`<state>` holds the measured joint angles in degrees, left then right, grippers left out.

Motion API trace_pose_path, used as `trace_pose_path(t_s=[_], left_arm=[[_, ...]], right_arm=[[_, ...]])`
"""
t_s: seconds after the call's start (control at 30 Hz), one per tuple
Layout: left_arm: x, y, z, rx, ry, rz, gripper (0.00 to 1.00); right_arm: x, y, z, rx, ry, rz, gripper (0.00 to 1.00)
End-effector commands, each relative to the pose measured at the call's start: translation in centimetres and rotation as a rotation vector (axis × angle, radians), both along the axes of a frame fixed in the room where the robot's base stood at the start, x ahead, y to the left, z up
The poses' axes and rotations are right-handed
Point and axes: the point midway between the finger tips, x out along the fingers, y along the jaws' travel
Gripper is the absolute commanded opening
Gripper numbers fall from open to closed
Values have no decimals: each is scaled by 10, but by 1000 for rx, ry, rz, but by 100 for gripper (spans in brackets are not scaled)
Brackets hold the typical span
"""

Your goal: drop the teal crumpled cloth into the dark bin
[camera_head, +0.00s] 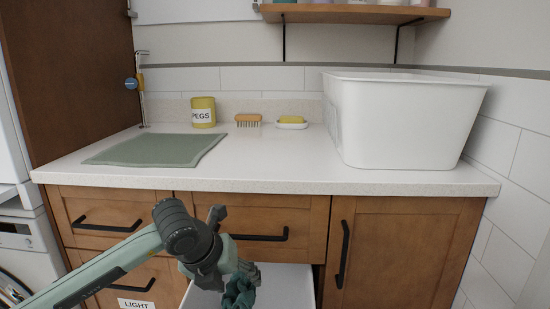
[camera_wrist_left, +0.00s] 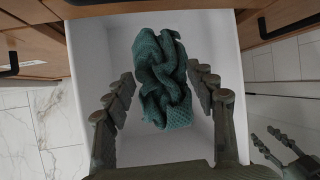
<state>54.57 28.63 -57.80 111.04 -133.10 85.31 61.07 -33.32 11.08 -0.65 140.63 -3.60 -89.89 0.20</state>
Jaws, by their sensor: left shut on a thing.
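The teal crumpled cloth (camera_head: 240,291) is low in the head view, held by my left gripper (camera_head: 236,274). In the left wrist view the cloth (camera_wrist_left: 162,78) sits between the two fingers of that gripper, over a pulled-out white-lined container (camera_wrist_left: 225,40). This container also shows in the head view (camera_head: 288,286), below the counter. No label on it can be seen, so I cannot tell from a marking whether it is the dark bin. My right gripper (camera_wrist_left: 263,135) shows at the lower right of the left wrist view, its fingers apart and empty.
The wooden front beside the container bears a LIGHT label (camera_head: 136,303). The counter (camera_head: 270,165) holds a white tub (camera_head: 405,120), a green mat (camera_head: 155,149), a PEGS tin (camera_head: 203,112), a brush (camera_head: 248,120) and a soap dish (camera_head: 292,126). Black handles (camera_head: 343,255) stick out from the fronts.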

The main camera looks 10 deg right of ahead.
Motion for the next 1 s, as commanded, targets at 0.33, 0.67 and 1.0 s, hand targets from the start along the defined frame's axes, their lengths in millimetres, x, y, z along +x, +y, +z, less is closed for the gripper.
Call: trace_pose_path(t_s=[0.33, 0.67, 1.0], left_arm=[[0, 0, -2, 0, 0, 0, 29], [0, 0, -2, -1, 0, 0, 80], [-7, 4, 12, -2, -1, -1, 80]], right_arm=[[-1, 0, 3, -2, -1, 0, 40], [-1, 0, 3, -2, -2, -2, 40], [-1, 0, 3, -1, -2, 1, 40]])
